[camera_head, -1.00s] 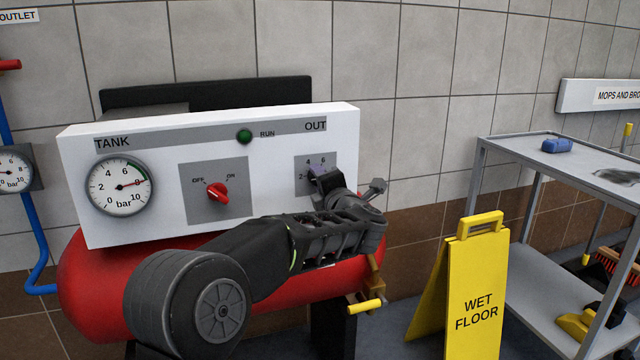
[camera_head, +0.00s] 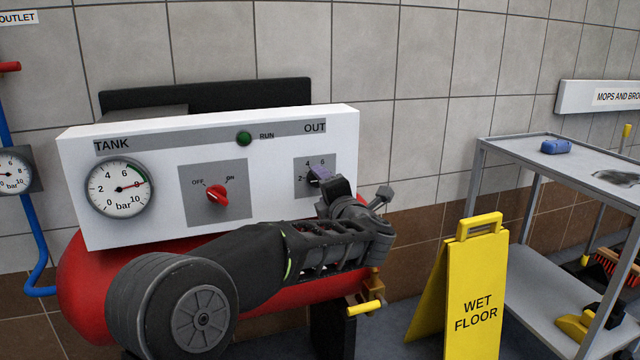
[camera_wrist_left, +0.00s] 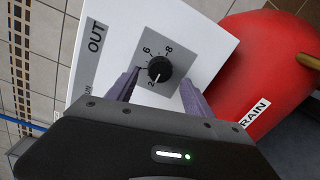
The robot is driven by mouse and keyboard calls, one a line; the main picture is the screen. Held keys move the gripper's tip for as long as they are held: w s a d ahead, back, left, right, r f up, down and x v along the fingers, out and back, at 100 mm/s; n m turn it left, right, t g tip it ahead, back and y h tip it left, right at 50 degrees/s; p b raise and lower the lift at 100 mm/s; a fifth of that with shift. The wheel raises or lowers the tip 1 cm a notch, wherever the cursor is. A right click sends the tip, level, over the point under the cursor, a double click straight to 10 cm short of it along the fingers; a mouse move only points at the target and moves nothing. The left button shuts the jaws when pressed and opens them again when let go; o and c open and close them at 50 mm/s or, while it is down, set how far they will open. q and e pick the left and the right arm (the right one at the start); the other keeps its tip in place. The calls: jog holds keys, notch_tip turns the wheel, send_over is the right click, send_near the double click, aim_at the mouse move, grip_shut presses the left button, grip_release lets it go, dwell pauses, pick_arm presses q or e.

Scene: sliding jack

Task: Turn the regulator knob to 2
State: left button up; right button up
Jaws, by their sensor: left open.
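The regulator knob (camera_wrist_left: 159,69) is a small black round knob on a grey plate (camera_wrist_left: 172,50) under the OUT label. In the left wrist view its white mark points at or close to the 2. My left gripper (camera_wrist_left: 158,92) is open, with one purple finger on each side of the knob and visible gaps between. The knob appears free of the fingers. In the head view my left gripper (camera_head: 322,184) is at the right end of the white panel (camera_head: 275,155) and hides much of the regulator dial. My right gripper is not in view.
A red OFF/ON switch (camera_head: 217,195) and the tank gauge (camera_head: 120,187) sit left on the panel. The red tank (camera_head: 85,285) is below, with a yellow-handled valve (camera_head: 366,307). A yellow wet floor sign (camera_head: 476,290) and grey cart (camera_head: 560,165) stand right.

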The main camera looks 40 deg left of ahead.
pick_arm(q)
jog(key=v, duration=0.4)
jog(key=shift+s+d, duration=0.2)
jog(key=shift+d, duration=0.1)
